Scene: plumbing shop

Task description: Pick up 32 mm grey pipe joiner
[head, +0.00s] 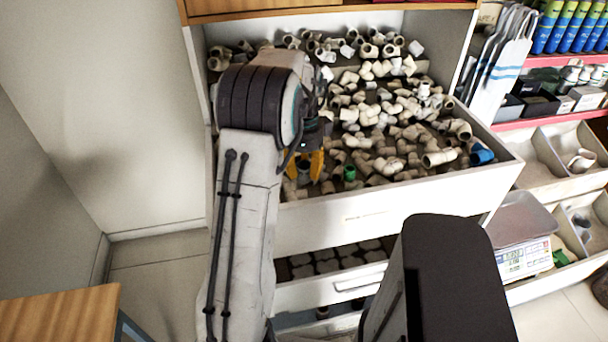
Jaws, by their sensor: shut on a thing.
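My gripper (305,166) has yellow-orange fingers and is low over the front left part of the open drawer (345,218). It is shut on a pipe fitting, which is mostly hidden by the fingers and my arm. I cannot make out the fitting's size or shade well enough to tell it is the 32 mm grey joiner. Many pale and grey-beige pipe fittings (385,105) lie loose in the drawer, and no single joiner stands out among them.
A green fitting (349,172) lies just right of my gripper, and a blue one (481,154) at the drawer's right end. The drawer's front wall and left side are close. A scale (522,235) stands at right, a wooden table (60,312) at lower left.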

